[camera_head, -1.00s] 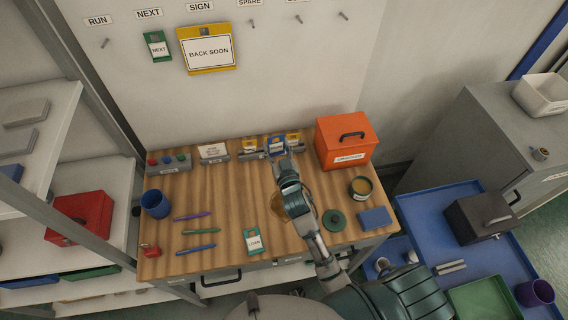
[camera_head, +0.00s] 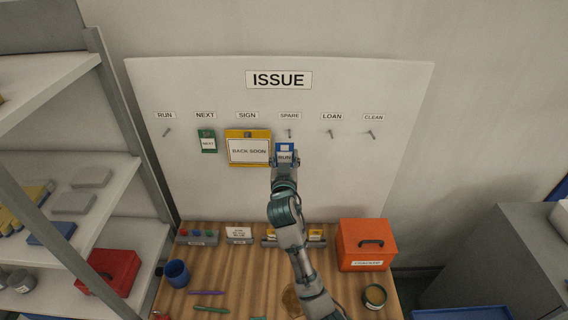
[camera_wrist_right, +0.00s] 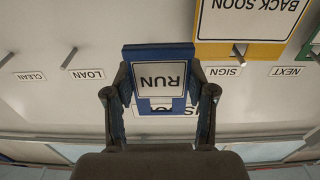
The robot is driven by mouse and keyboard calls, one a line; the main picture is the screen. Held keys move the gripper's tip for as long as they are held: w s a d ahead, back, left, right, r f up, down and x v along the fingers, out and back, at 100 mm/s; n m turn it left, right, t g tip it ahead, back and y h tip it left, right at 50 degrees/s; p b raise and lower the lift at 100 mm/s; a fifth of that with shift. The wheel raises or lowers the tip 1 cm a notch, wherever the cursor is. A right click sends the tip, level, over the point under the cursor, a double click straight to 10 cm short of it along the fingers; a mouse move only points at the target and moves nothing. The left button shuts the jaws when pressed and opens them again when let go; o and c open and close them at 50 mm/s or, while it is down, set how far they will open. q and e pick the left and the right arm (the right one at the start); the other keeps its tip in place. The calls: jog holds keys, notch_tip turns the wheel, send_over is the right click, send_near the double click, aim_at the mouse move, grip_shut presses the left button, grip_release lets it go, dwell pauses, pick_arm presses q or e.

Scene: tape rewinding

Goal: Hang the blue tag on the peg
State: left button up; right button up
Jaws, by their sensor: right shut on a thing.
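The blue tag, lettered RUN (camera_head: 285,148), is in my right gripper (camera_head: 285,161), in front of the board below the SPARE peg (camera_head: 289,132). In the right wrist view the blue tag (camera_wrist_right: 160,54) appears upside down, with the fingers of my right gripper (camera_wrist_right: 165,92) shut on its two sides. I cannot tell the gap between tag and board. The RUN peg (camera_head: 167,132) at the board's left end is bare. My left gripper is not in view.
A yellow BACK SOON sign (camera_head: 248,150) hangs on the SIGN peg, close to the left of the held tag. A green tag (camera_head: 207,142) hangs on the NEXT peg. The LOAN peg (camera_head: 330,133) and CLEAN peg (camera_head: 371,134) are bare. An orange box (camera_head: 366,244) stands on the table below.

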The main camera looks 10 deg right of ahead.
aim_at(287, 139)
jog(key=w+d, duration=0.1)
jog(key=d, duration=0.1)
jog(key=shift+w+d+f, duration=0.2)
jog(key=shift+w+d, duration=0.1)
jog(key=shift+w, duration=0.1)
jog(key=shift+b+x, duration=0.45)
jog(key=shift+x, duration=0.4)
jog(key=shift+w+a, duration=0.6)
jog(key=shift+w, duration=0.15)
jog(key=shift+w+f+b, duration=0.1)
jog(key=shift+w+b, duration=0.35)
jog(key=shift+w, duration=0.05)
jog(key=shift+w+d, duration=0.45)
jog(key=shift+c, duration=0.8)
jog(key=shift+w+d+f+b, duration=0.6)
jog(key=shift+w+d, duration=0.1)
jog(key=shift+w, duration=0.15)
jog(key=shift+a+r, duration=0.1)
jog(key=shift+a, duration=0.7)
jog(key=shift+d, duration=0.45)
jog(key=o, duration=1.1)
jog(key=shift+d, duration=0.15)
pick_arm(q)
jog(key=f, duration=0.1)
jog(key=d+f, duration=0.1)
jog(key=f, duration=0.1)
